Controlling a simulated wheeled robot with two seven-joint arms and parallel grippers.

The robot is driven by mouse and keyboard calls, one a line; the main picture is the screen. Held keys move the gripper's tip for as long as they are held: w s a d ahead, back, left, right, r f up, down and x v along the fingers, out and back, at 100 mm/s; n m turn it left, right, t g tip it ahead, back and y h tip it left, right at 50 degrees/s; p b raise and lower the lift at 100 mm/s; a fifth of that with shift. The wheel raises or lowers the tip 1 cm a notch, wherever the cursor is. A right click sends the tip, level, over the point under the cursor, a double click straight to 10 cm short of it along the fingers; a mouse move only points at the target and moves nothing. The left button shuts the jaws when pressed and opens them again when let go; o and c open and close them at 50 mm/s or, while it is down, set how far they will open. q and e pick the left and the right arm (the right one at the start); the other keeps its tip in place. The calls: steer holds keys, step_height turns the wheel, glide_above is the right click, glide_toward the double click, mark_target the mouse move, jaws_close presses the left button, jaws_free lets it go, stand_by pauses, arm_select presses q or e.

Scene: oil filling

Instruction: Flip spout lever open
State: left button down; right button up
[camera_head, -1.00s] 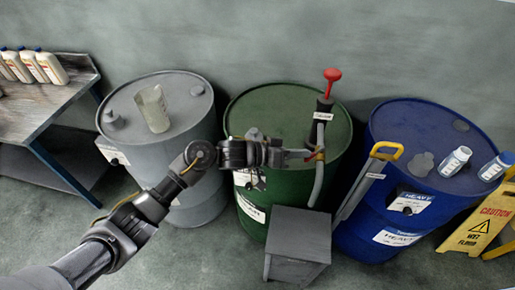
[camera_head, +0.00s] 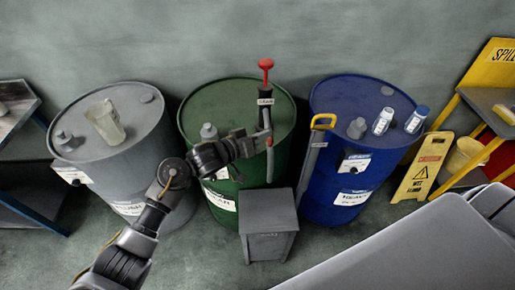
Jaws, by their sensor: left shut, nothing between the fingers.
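The green drum (camera_head: 193,130) stands in the middle and carries a hand pump with a red knob (camera_head: 266,64) and a label reading GEAR. A grey hose (camera_head: 270,165) hangs from the pump's spout in front of the drum. My left gripper (camera_head: 264,141) reaches in from the left, shut and empty, with its tips at the spout just above the hose. The spout lever is too small and too covered by the fingers to tell its position. I cannot tell whether the tips touch it. My right gripper is out of view.
A grey drum (camera_head: 135,150) with a clear jug (camera_head: 106,122) stands left. A blue drum (camera_head: 335,95) with bottles (camera_head: 383,121) stands right. A grey box stand (camera_head: 268,222) sits below the hose. A yellow wet-floor sign (camera_head: 424,168) stands at the right.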

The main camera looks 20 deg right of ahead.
arm_select(q)
steer(key=s+a+r+b, duration=0.2)
steer(key=s+a+b, duration=0.1)
steer(key=s, duration=0.5)
steer(key=shift+v, duration=0.85)
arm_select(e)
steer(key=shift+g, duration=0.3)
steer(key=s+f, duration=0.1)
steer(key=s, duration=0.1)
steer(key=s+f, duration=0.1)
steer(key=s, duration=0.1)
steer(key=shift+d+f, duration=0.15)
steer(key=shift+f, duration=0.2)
arm_select(q)
steer(key=shift+f, duration=0.2)
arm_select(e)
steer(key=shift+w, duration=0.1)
